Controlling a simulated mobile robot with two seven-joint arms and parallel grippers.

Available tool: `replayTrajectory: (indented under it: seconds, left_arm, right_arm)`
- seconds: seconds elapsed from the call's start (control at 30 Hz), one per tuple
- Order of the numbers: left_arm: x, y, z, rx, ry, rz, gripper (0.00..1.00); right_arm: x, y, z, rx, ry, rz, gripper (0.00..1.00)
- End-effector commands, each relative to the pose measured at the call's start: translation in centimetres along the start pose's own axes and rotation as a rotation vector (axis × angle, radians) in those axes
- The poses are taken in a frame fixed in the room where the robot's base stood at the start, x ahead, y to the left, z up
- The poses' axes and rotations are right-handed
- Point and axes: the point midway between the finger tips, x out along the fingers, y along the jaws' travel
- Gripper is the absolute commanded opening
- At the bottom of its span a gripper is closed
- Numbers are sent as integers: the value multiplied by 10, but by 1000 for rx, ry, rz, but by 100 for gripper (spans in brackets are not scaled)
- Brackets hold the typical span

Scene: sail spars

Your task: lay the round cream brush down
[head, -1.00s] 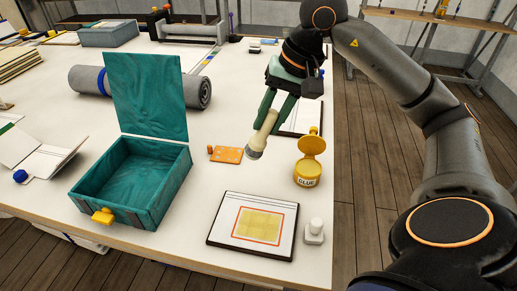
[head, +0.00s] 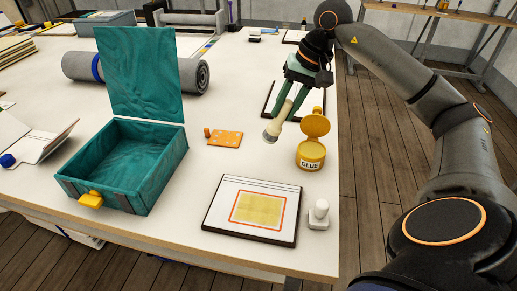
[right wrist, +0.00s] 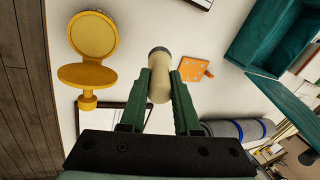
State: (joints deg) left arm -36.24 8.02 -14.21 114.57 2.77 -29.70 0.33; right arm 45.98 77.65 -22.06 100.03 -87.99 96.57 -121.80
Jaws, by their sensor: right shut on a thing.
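The round cream brush (head: 273,130) is held in my right gripper (head: 285,112), tilted, with its wide grey end pointing down toward the table. In the right wrist view the brush (right wrist: 159,82) sits between the two green fingers of the right gripper (right wrist: 160,95), which are shut on it. The brush seems to be just above the white table; I cannot tell whether its end touches. My left gripper is not in view.
An open yellow glue pot (head: 311,154) stands close right of the brush. An orange card (head: 226,139) lies to its left, beside an open teal box (head: 150,170). A framed board (head: 250,212) and a small white bottle (head: 319,213) are nearer. Bare table lies between.

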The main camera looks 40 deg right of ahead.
Motion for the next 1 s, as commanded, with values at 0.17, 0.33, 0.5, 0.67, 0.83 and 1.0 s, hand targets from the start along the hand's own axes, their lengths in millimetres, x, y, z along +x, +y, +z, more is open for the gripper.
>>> replayTrajectory:
  seconds: [0.17,0.33,0.5,0.67,0.83,1.0]
  left_arm:
    - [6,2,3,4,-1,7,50]
    - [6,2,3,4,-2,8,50]
    - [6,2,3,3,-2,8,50]
    - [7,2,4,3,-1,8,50]
    - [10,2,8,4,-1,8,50]
    - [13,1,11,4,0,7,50]
  right_arm:
    - [11,4,1,0,0,0,0]
    - [11,4,1,0,0,0,0]
    - [11,4,1,0,0,0,0]
    - [13,5,1,0,0,0,0]
    - [18,6,2,0,0,0,0]
    - [23,8,2,0,0,0,0]
